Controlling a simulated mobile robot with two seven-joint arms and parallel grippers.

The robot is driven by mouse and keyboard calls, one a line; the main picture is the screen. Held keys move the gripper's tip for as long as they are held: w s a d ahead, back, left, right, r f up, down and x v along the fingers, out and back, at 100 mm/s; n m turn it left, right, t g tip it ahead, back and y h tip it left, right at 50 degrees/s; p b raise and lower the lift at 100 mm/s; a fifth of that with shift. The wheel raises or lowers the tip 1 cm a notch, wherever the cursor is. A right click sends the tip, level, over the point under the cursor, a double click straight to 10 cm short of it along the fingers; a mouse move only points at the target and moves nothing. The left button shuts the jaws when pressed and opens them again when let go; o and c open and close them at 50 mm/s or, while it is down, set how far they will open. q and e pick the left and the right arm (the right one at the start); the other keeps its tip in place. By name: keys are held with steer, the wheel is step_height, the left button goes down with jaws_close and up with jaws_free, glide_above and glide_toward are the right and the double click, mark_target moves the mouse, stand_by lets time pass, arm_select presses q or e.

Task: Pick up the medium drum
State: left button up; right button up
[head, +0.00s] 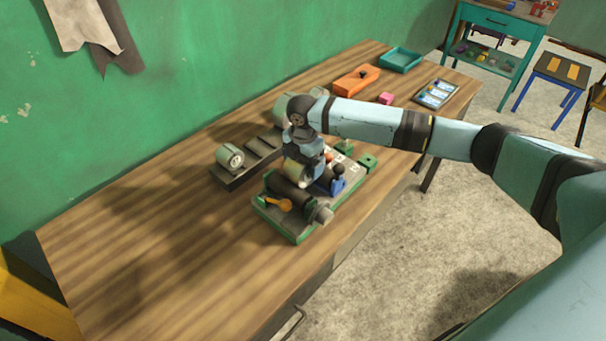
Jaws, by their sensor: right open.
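My right arm reaches in from the right. Its gripper (303,178) points down over the green-edged machine (286,234) on the table and is open. A pale, rounded piece (296,170), perhaps a drum, shows close against the gripper; I cannot tell if they touch. A cream drum with a grey end face (230,157) lies on the dark stepped rack (232,181), left of the gripper. A larger pale green drum (283,103) is partly hidden behind my right wrist. I cannot tell which drum is the medium one. My left gripper is not in view.
The machine carries an orange crank (279,204), a dark roller and a blue lever block (338,184). Farther back are an orange tool box (356,80), a pink block (386,98), a teal tray (400,60) and a parts case (436,93). The table's near left is clear.

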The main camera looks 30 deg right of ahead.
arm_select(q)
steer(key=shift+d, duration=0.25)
arm_select(e)
steer(key=c, duration=1.2)
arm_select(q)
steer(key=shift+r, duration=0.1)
arm_select(e)
steer(key=shift+o, duration=0.2)
